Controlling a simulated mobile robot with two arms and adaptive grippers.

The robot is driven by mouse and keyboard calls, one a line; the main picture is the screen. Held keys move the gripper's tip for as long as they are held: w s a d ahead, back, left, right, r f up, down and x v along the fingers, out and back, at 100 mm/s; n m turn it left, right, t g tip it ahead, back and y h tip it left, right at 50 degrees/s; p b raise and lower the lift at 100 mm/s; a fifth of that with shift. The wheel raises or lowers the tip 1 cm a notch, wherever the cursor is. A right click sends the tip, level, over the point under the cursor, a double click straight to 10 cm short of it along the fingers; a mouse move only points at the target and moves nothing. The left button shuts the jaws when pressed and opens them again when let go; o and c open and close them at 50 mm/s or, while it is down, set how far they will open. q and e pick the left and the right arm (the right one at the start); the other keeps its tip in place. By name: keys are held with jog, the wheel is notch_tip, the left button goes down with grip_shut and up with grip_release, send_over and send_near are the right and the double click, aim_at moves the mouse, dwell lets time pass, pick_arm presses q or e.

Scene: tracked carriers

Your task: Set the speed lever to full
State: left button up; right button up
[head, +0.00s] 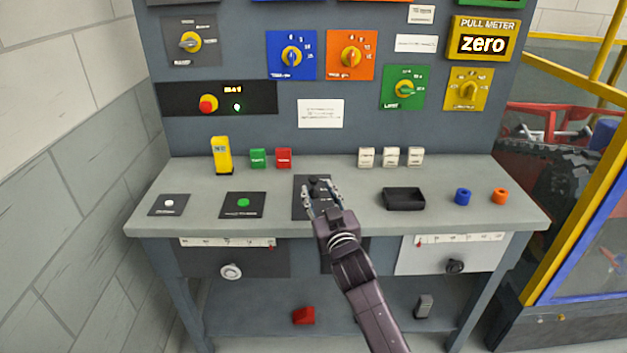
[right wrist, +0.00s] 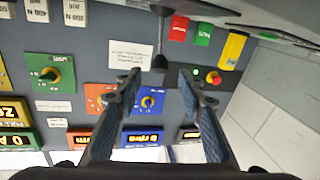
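The speed lever (head: 315,183) is a dark lever on a black plate (head: 300,208) in the middle of the bench, partly hidden by my right gripper. In the right wrist view its thin rod and black knob (right wrist: 160,62) show between and just beyond the fingertips. My right gripper (head: 321,192) is open, with one finger to each side of the knob; I see no contact. The right wrist view shows both fingers (right wrist: 160,80) spread apart. The lever's scale marks are too small or hidden to read. My left gripper is not in view.
A black tray (head: 404,199), a blue ring (head: 463,196) and an orange ring (head: 500,196) are to the right. A green button plate (head: 243,204) is to the left. Red, green and white blocks and a yellow post (head: 222,156) stand behind, before the panel of knobs.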

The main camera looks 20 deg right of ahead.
aim_at(315, 183)
jog(key=shift+w+d, duration=0.15)
jog(key=shift+w, duration=2.85)
jog(key=shift+c, duration=0.6)
grip_shut()
